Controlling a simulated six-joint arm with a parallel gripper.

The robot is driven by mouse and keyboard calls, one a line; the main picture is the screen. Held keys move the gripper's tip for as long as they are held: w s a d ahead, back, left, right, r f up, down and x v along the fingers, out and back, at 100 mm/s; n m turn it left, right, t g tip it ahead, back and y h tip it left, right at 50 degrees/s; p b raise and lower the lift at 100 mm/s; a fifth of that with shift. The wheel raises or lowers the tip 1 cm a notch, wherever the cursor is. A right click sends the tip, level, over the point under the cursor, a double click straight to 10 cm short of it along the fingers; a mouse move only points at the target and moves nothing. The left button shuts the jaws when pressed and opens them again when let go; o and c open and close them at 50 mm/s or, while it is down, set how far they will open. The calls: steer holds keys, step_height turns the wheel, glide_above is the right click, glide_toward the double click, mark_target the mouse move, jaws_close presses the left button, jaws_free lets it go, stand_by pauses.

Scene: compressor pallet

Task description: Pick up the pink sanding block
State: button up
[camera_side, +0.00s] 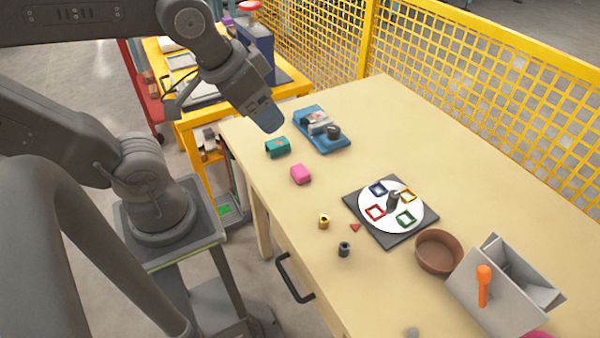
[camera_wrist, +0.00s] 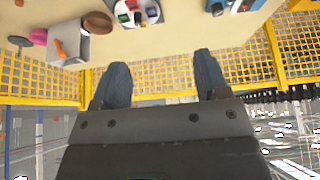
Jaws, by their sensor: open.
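The pink sanding block (camera_side: 301,174) lies on the cream table, left of the round turntable and close to the table's near left edge. It does not show in the wrist view. My gripper (camera_side: 270,124) hangs above the table's far left part, up and left of the pink block and apart from it. In the wrist view my gripper (camera_wrist: 158,85) shows two blue fingers spread wide with nothing between them.
A teal block (camera_side: 278,147) and a blue pallet (camera_side: 322,130) with parts lie near the pink block. A turntable (camera_side: 373,214) with coloured frames, a brown bowl (camera_side: 438,250) and a grey bin (camera_side: 505,285) stand farther right. Yellow mesh fencing (camera_side: 470,70) lines the back.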

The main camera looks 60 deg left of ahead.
steer(key=m+g, duration=0.6)
steer(key=m, duration=1.2)
glide_above(300, 170)
step_height(300, 170, down, 16)
steer(key=f, duration=0.8)
steer(key=shift+w+f, duration=0.2)
steer(key=shift+f, duration=0.05)
steer(key=shift+s+f, duration=0.15)
steer(key=shift+f, duration=2.4)
steer(key=shift+c, duration=0.5)
steer(key=c, duration=0.9)
